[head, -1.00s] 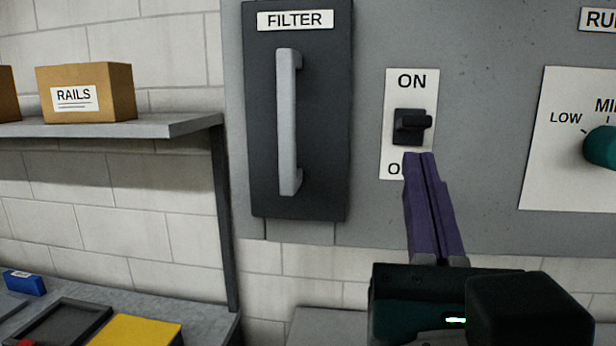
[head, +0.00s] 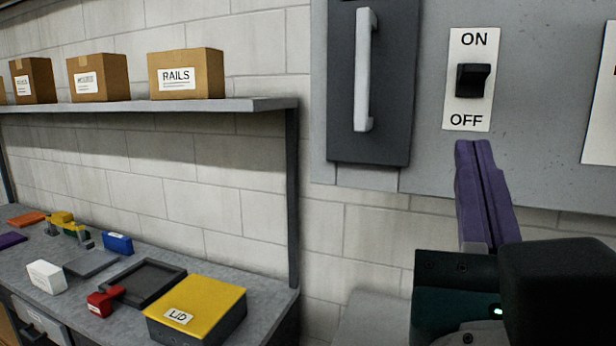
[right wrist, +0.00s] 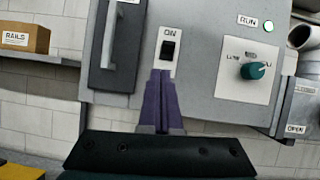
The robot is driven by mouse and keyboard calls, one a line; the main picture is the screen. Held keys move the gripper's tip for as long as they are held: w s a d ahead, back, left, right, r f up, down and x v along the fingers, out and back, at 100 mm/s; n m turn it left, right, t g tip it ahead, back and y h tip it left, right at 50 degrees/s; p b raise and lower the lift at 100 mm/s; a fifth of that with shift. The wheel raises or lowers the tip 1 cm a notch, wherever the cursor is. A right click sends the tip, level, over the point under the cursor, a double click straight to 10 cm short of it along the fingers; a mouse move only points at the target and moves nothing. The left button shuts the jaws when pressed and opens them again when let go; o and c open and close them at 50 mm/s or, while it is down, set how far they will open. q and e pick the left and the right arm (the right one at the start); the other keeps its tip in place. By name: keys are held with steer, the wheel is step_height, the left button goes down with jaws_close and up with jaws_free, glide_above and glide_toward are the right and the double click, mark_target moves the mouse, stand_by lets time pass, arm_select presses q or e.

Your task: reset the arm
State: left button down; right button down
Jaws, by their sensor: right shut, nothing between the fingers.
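My right gripper (head: 474,146) is shut and empty, its purple fingers pressed together and pointing up. In the head view its tips are just below the ON/OFF switch plate (head: 456,104), with the OFF label in clear view. The black switch (head: 473,80) sits above the fingertips, and its lever appears tipped up toward ON. In the right wrist view, the fingers (right wrist: 161,74) overlap the lower part of the switch plate, below the black switch (right wrist: 168,50). My left gripper is not in view.
A dark filter door with a grey handle (head: 365,70) is left of the switch. A teal dial (right wrist: 253,70) and lit RUN lamp (right wrist: 269,23) are to its right. A shelf (head: 262,104) holds boxes. Below it, a bench (head: 245,322) carries a yellow-lidded box (head: 195,300) and a dark tray (head: 146,281).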

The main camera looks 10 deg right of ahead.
steer(key=a+f+n+g+y, duration=0.2)
steer(key=a+f+n+y, duration=0.25)
steer(key=n+y, duration=0.7)
steer(key=a+f+n+g+y, duration=0.25)
steer(key=a+n+y, duration=0.35)
steer(key=n, duration=1)
steer(key=s+d+f+n+g+h, duration=0.25)
steer(key=s+f+n+g, duration=0.4)
steer(key=f+n, duration=0.4)
steer(key=s+d+f+n+g+h, duration=0.3)
steer(key=s+d+f+n+g, duration=0.15)
steer(key=s+d, duration=0.45)
step_height(320, 180, up, 15)
steer(key=s+g+p, duration=0.1)
steer(key=p, duration=1.5)
steer(key=shift+s+d+g+h, duration=0.2)
steer(key=shift+d+g+h, duration=0.15)
steer(key=shift+h, duration=0.05)
steer(key=shift+r, duration=0.1)
